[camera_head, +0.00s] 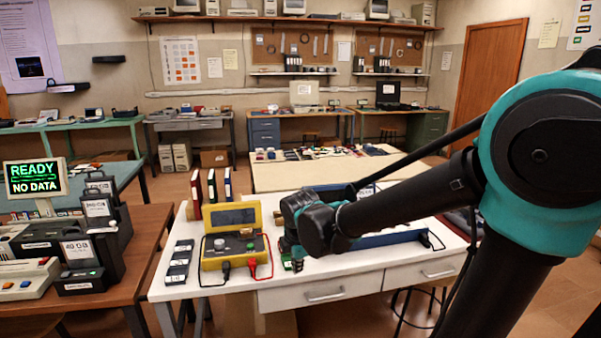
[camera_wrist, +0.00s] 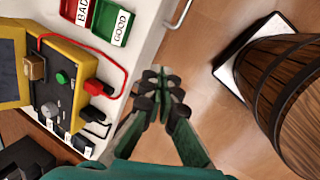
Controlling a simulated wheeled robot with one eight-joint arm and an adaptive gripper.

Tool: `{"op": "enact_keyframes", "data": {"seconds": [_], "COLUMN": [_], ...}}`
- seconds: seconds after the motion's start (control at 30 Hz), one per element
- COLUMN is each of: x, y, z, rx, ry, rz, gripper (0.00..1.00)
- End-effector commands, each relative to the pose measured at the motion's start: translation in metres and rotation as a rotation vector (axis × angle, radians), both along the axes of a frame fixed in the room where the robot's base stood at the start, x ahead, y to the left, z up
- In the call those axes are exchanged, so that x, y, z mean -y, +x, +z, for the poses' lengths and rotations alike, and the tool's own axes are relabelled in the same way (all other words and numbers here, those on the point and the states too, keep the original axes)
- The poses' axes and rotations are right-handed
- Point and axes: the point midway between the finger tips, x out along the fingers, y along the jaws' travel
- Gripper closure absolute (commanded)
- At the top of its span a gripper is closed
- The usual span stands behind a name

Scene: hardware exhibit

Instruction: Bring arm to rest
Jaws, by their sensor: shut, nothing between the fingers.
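My arm (camera_head: 400,208) reaches from the right side of the head view over the white desk (camera_head: 300,273). My gripper (camera_head: 292,264) hangs near the desk's front edge, just right of the yellow tester (camera_head: 228,252). In the wrist view my gripper (camera_wrist: 162,78) is shut and empty, with its fingertips together in front of the desk edge and the floor behind them. The yellow tester (camera_wrist: 82,68) shows at the left there, apart from the fingers. My forearm hides part of the desk's right side.
A wooden barrel (camera_wrist: 275,75) stands on the floor. Black boxes (camera_head: 98,230) and a READY screen (camera_head: 35,180) are on the left table.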

Motion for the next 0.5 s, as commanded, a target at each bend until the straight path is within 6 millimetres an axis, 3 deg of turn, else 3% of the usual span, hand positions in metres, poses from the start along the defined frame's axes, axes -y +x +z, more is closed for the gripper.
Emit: {"op": "enact_keyframes", "data": {"seconds": [0.03, 0.2, 0.4, 0.5], "x": [0.027, 0.097, 0.162, 0.183], "y": [-0.004, -0.027, -0.066, -0.084], "z": [-0.006, -0.026, -0.052, -0.063], "rx": [-0.007, -0.026, -0.034, -0.034], "ry": [0.051, 0.230, 0.447, 0.539], "rz": [-0.156, -0.683, -1.290, -1.539], "gripper": [1.00, 1.00, 1.00, 1.00]}}
